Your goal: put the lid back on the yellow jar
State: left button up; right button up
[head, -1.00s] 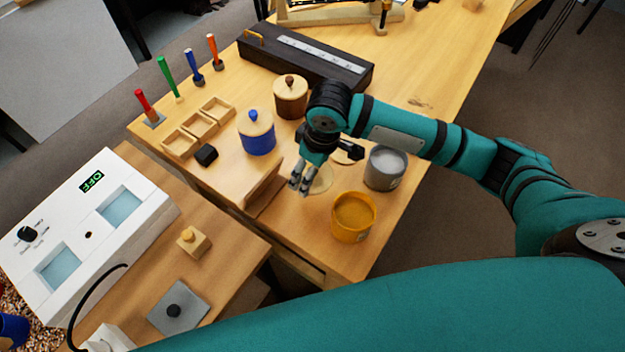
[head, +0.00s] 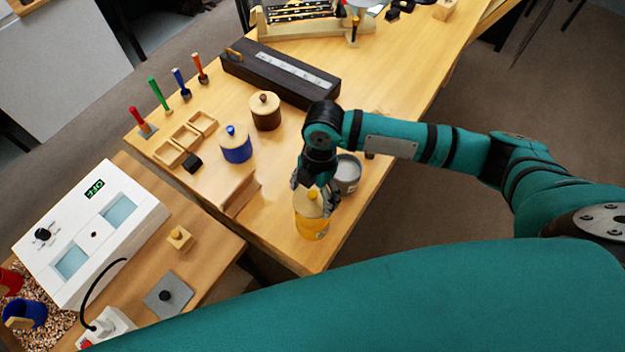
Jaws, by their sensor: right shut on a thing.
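The yellow jar (head: 312,230) stands near the front corner of the wooden bench. The pale wooden lid (head: 303,206) with a yellow knob is at the jar's mouth and covers its opening in this view. I cannot tell whether it rests on the rim or hangs just above it. My right gripper (head: 318,196) comes down over the lid and is shut on it, around the knob; the fingers hide part of the lid. My left gripper is not in view.
The grey jar (head: 346,176) stands open close behind the yellow jar, beside my right gripper. A blue jar (head: 236,146) and a brown jar (head: 265,112), both lidded, stand further left. Small trays (head: 186,138) lie beyond.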

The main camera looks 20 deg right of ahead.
jog(key=shift+s+n, duration=0.15)
jog(key=shift+n, duration=0.15)
jog(key=shift+f, duration=0.1)
jog(key=shift+f+b, duration=0.75)
jog(key=shift+b, duration=0.25)
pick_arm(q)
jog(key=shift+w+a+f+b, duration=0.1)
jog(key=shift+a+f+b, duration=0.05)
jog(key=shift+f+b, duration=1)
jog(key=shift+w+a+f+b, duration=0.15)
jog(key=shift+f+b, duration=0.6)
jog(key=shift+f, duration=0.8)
pick_arm(e)
jog(key=shift+f, duration=2.35)
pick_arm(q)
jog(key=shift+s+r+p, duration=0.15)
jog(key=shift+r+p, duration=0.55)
pick_arm(e)
jog(key=shift+r, duration=0.1)
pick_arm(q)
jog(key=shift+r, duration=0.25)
pick_arm(e)
jog(key=shift+f, duration=0.2)
pick_arm(q)
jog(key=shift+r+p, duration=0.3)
jog(key=shift+p, duration=0.25)
